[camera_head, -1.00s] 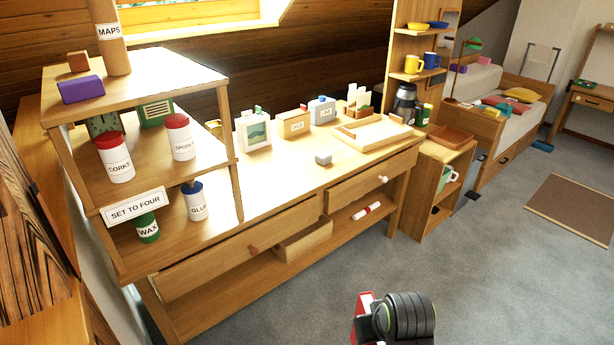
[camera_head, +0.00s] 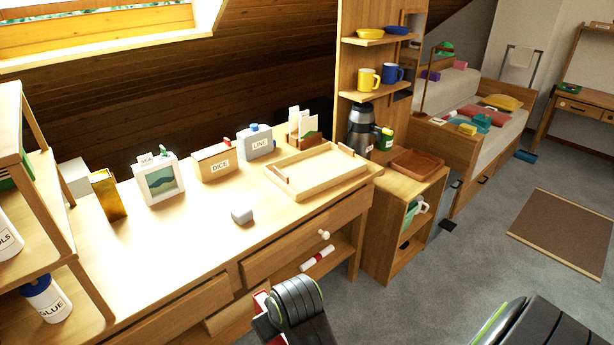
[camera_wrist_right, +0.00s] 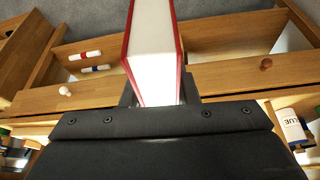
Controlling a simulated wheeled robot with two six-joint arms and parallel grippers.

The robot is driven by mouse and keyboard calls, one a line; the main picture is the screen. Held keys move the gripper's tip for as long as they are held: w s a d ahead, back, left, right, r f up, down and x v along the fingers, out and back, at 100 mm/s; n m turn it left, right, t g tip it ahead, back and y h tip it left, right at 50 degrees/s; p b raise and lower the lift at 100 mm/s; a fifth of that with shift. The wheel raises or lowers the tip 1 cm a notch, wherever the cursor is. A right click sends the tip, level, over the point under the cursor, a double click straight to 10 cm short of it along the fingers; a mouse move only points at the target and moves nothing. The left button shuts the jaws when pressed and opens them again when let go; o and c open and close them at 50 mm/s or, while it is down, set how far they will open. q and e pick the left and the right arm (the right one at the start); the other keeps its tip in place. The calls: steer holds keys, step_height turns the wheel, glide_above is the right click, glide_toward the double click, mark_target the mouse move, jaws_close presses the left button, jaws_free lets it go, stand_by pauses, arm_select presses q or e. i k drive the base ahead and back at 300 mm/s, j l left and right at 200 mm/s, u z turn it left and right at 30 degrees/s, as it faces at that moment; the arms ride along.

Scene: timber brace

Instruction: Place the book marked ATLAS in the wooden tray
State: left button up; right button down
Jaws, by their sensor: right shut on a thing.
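A red-covered book with white pages (camera_wrist_right: 152,45) is in my right gripper (camera_wrist_right: 158,93), which is shut on it. No title can be read on the side I see. In the head view a strip of the red book (camera_head: 266,318) shows beside my dark wrist, low in front of the desk's drawers. The light wooden tray (camera_head: 325,191), with raised ends, lies on the right part of the desk top and looks empty. The book is apart from the tray, nearer to me and lower. My left gripper is not in view.
Behind the tray stand a LINE box (camera_head: 258,143), a DICE box (camera_head: 215,163) and a card holder (camera_head: 303,130). A small grey block (camera_head: 242,215) lies on the desk. A brown tray (camera_head: 418,163) sits on the side cabinet. The desk front is mostly clear.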

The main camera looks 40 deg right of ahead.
mark_target(308, 175)
steer(key=i+l, duration=0.1)
steer(key=l, duration=0.4)
steer(key=i+l, duration=0.15)
steer(key=l, duration=0.4)
steer(key=i+l+u, duration=0.1)
steer(key=l, duration=0.4)
steer(key=i+l, duration=0.15)
steer(key=l, duration=0.4)
